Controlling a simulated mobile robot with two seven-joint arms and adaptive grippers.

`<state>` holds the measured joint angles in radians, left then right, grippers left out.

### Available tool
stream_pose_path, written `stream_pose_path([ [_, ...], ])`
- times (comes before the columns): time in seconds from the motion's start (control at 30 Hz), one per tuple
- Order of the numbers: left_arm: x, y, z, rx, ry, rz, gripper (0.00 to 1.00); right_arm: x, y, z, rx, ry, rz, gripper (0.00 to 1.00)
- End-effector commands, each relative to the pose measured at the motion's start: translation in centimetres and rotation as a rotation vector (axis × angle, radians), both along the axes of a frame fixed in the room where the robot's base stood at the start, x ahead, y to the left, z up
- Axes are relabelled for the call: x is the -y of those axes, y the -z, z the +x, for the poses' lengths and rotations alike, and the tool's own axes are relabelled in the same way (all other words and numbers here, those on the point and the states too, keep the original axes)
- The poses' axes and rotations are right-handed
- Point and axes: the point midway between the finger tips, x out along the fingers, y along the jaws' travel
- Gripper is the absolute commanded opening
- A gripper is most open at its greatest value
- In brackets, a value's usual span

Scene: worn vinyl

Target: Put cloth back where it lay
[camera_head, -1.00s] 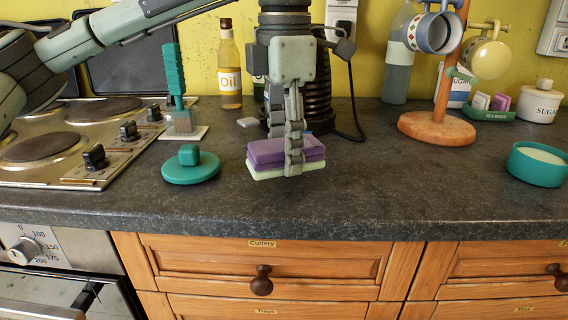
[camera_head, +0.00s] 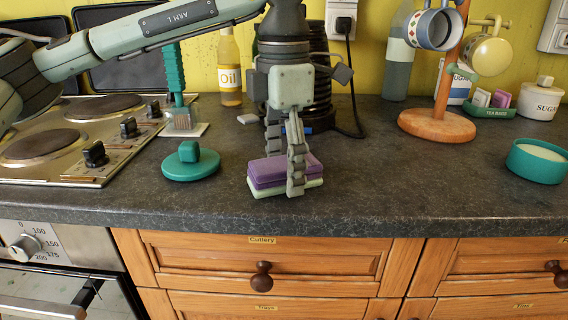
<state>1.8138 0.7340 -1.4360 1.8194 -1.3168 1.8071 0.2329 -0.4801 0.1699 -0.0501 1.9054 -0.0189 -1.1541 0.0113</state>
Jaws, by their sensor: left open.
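A folded purple cloth (camera_head: 268,174) lies on a pale green-white piece (camera_head: 262,191) on the dark worktop, near its front edge. Whether the pale piece is part of the cloth or a separate thing, I cannot tell. My left gripper (camera_head: 286,184) points down over the stack and is open. One finger stands in front of the cloth and covers part of it; the other finger is behind it, with its tip hidden. My right gripper is not in view.
A teal lid (camera_head: 190,168) lies to the left, with a teal brush (camera_head: 176,85) behind it. An oil bottle (camera_head: 230,75) and a black appliance (camera_head: 322,95) stand at the back. A mug tree (camera_head: 437,124) and a teal bowl (camera_head: 537,166) are right. The worktop between is clear.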

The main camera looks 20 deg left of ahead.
Motion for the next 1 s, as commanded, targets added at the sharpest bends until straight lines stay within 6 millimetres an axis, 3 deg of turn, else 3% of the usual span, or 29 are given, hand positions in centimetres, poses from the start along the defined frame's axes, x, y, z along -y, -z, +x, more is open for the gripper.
stream_pose_path([
  [0.2,0.0,-0.3,0.0,0.001,0.000,0.001,0.67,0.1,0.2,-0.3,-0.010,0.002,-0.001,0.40],
  [0.27,0.0,-0.7,0.0,0.002,0.000,-0.001,0.67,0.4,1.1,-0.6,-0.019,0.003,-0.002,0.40],
  [0.73,0.1,-10.2,0.0,0.002,0.003,0.000,0.67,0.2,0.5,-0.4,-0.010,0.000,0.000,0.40],
  [1.0,0.0,-12.3,0.0,-0.001,0.002,0.001,0.67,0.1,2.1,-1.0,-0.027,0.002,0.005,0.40],
])
